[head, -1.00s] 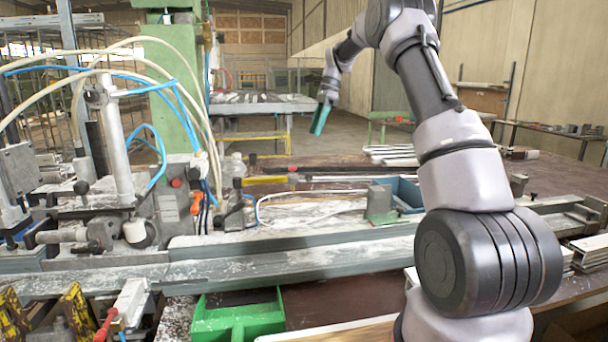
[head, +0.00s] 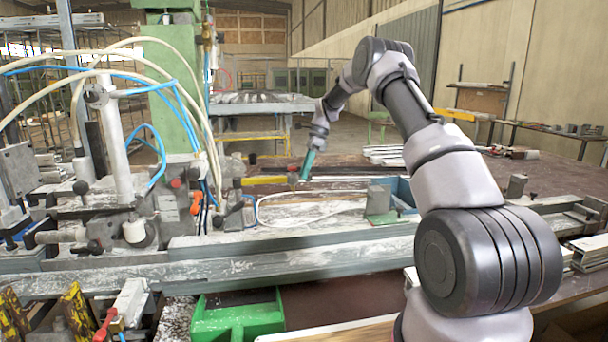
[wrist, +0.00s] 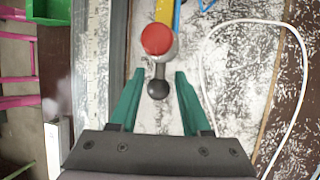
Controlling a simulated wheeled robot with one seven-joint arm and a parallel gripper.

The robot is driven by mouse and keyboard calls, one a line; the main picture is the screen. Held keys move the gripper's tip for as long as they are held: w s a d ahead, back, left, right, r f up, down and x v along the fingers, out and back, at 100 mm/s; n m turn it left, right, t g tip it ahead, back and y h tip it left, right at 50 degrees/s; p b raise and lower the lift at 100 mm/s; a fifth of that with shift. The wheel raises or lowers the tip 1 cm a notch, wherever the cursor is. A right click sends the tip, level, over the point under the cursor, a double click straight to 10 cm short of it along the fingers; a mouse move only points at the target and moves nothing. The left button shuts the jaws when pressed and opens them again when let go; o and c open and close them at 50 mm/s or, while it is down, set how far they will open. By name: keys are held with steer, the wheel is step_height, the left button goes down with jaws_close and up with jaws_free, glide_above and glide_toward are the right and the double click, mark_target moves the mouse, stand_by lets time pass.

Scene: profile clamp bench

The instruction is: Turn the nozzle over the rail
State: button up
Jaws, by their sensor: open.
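My gripper (head: 303,180) is open and empty, with teal fingers pointing down, above the bench beyond the rail. In the wrist view my gripper (wrist: 158,80) has its fingertips apart, with a black ball (wrist: 158,89) showing between them. The ball is on a short grey arm beside a round red cap (wrist: 156,39); I cannot tell for certain that this fitting is the nozzle. Contact with the fingers is not visible. The long grey rail (head: 300,265) crosses the bench front; it also shows at the left of the wrist view (wrist: 96,60).
A clamp fixture with hoses and a grey cylinder (head: 118,140) stands at the left. A white hose (wrist: 297,60) loops over the dusty bench. A blue bin (head: 405,190) lies to the right, a green bin (head: 238,318) in front of the rail. Air above the bench middle is free.

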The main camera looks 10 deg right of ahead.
steer(key=shift+s+a+f, duration=0.15)
steer(key=shift+a+f, duration=0.1)
steer(key=shift+f, duration=0.25)
jaws_close()
